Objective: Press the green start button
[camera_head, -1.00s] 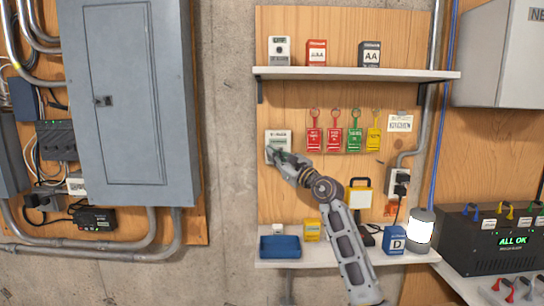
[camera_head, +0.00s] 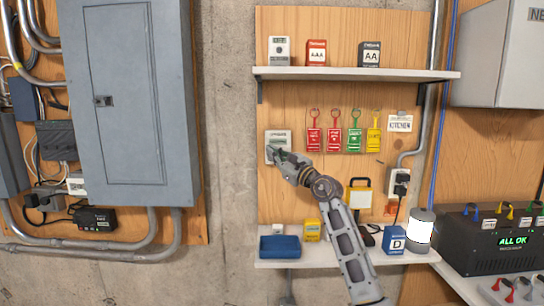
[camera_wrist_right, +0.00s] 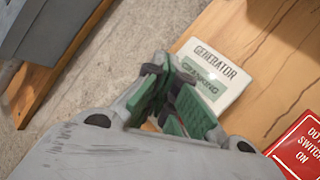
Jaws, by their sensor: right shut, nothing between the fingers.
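The white generator panel (camera_head: 285,134) is mounted on the plywood board in the head view. In the right wrist view the panel (camera_wrist_right: 212,62) is labelled GENERATOR, and its greenish display (camera_wrist_right: 201,78) appears to read CRANKING. My right gripper (camera_head: 271,152) is shut and empty, with its fingertips at the lower part of the panel. In the wrist view the right gripper (camera_wrist_right: 161,66) covers that lower part. I cannot see the green start button, and I cannot tell whether the fingertips touch it. My left gripper is not in view.
Red, green and yellow tags (camera_head: 334,135) hang right of the panel. A shelf with battery boxes (camera_head: 355,73) is above. A lower shelf holds a blue bin (camera_head: 279,247), boxes and a lantern (camera_head: 420,231). A grey electrical cabinet (camera_head: 130,100) stands left, beyond bare concrete.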

